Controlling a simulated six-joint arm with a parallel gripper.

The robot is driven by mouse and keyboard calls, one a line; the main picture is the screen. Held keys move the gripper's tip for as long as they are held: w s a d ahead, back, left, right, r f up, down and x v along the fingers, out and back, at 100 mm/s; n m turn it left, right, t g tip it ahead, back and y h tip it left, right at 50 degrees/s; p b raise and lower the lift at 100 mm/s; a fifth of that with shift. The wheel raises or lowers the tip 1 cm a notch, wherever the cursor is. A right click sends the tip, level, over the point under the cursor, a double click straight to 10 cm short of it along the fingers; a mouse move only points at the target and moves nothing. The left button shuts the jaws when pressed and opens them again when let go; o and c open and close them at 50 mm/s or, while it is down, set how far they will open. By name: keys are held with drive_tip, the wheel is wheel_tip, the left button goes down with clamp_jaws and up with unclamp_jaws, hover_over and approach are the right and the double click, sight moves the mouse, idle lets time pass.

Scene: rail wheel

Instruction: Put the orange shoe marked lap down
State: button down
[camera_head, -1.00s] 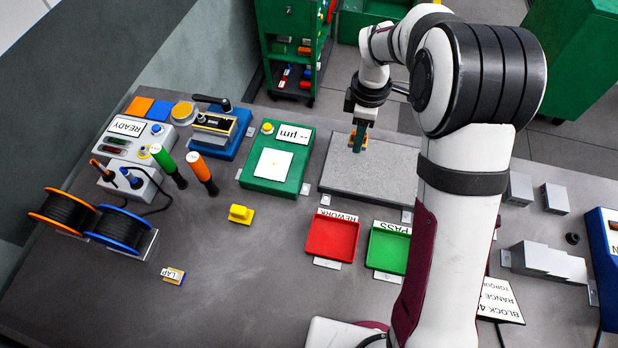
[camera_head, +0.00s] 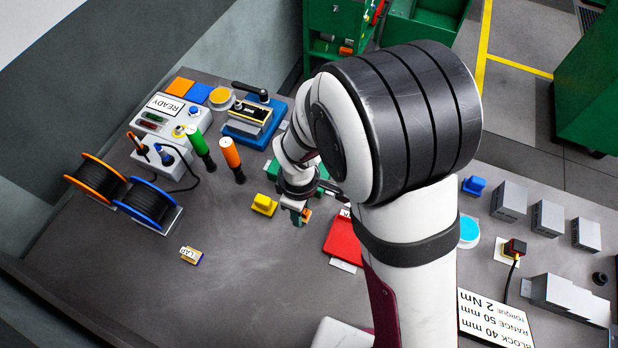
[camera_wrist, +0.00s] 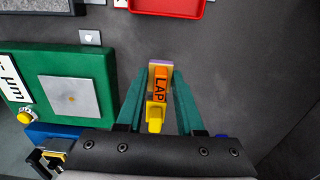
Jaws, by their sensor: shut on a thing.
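My gripper (camera_head: 298,216) is shut on the orange shoe (camera_wrist: 160,82), which is marked LAP, as the wrist view shows (camera_wrist: 158,95). The shoe also shows as a small orange patch at the jaws in the head view (camera_head: 306,216). They are above the bench, between the yellow block and the red tray. A small plate marked LAP (camera_head: 191,255) lies on the open bench, to the left of and nearer than my gripper. My jaws hide part of the shoe.
A yellow block (camera_head: 263,205) stands just left of my gripper. The red tray (camera_head: 343,243) is to the right, partly hidden by my arm. The cable reels (camera_head: 147,203) and the orange-handled tool (camera_head: 231,158) stand farther left. Bench around the LAP plate is clear.

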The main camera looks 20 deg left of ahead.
drive_tip(key=shift+f, duration=1.95)
drive_tip(key=shift+f, duration=0.3)
drive_tip(key=shift+f, duration=0.25)
drive_tip(key=c, duration=0.6)
unclamp_jaws()
drive_tip(key=shift+a, duration=0.1)
drive_tip(key=shift+o, duration=0.3)
wheel_tip(320, 180, up, 13)
drive_tip(key=shift+r, duration=0.1)
wheel_tip(320, 180, down, 11)
drive_tip(key=shift+f, duration=0.2)
